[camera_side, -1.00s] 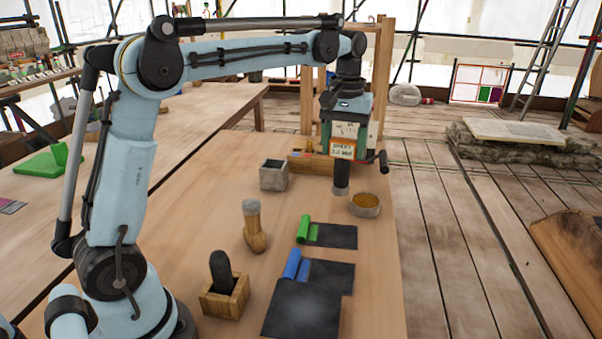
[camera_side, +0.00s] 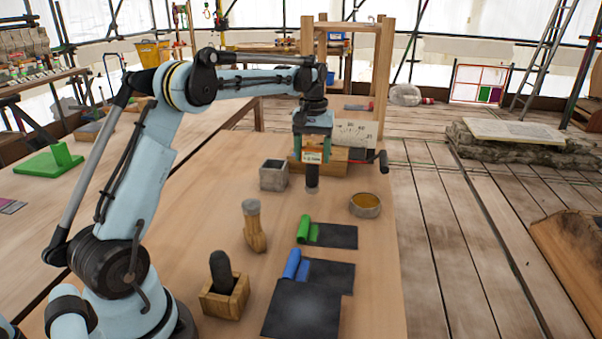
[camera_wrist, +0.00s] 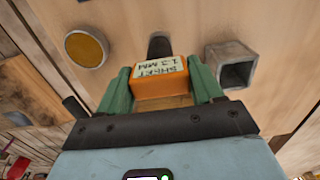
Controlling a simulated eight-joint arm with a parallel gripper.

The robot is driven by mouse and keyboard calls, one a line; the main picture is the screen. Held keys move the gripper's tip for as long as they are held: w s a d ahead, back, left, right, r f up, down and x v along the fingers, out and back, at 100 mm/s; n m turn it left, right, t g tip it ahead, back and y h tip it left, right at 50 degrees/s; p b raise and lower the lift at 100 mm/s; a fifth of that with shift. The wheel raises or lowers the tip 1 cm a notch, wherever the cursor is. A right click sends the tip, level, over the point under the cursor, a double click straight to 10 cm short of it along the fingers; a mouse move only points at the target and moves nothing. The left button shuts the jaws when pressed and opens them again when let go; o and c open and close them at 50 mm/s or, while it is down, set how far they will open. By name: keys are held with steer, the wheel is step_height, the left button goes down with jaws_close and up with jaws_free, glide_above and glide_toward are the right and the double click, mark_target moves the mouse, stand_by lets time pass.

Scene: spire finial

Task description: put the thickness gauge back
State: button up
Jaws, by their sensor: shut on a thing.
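My gripper (camera_side: 312,150) is shut on the thickness gauge (camera_wrist: 160,80), an orange block with a pale label reading "SHEET 1.2 MM". The green fingers (camera_wrist: 160,92) flank the block in the wrist view. A dark cylindrical part with a pale end (camera_side: 312,177) sticks out below it in the side view. My gripper is to the right of an open grey square box (camera_side: 273,176), which also shows in the wrist view (camera_wrist: 231,66). Whether the lower end touches the table is unclear.
A round amber-filled dish (camera_side: 365,204) stands to the right. A pale roller with a crank (camera_side: 356,133) is behind my gripper by a wooden frame. In front are a wooden-handled tool (camera_side: 254,227), a wooden holder (camera_side: 225,297), green and blue rolls (camera_side: 292,264) and dark sheets (camera_side: 302,310).

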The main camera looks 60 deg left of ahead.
mark_target(312, 161)
steer(key=shift+f, duration=1.9)
steer(key=o, duration=1.3)
steer(key=shift+c, duration=0.2)
step_height(312, 161, up, 12)
steer(key=shift+d+r, duration=0.1)
steer(key=shift+r, duration=0.05)
steer(key=s+d+m+t, duration=0.55)
steer(key=s+d, duration=0.65)
steer(key=d, duration=0.4)
steer(key=s+d+f+m+t, duration=0.1)
steer(key=s+d+f+m, duration=0.2)
steer(key=s+f, duration=0.3)
steer(key=shift+s+d+f+t, duration=0.3)
steer(key=shift+d+f+t, duration=0.1)
steer(key=shift+f, duration=0.3)
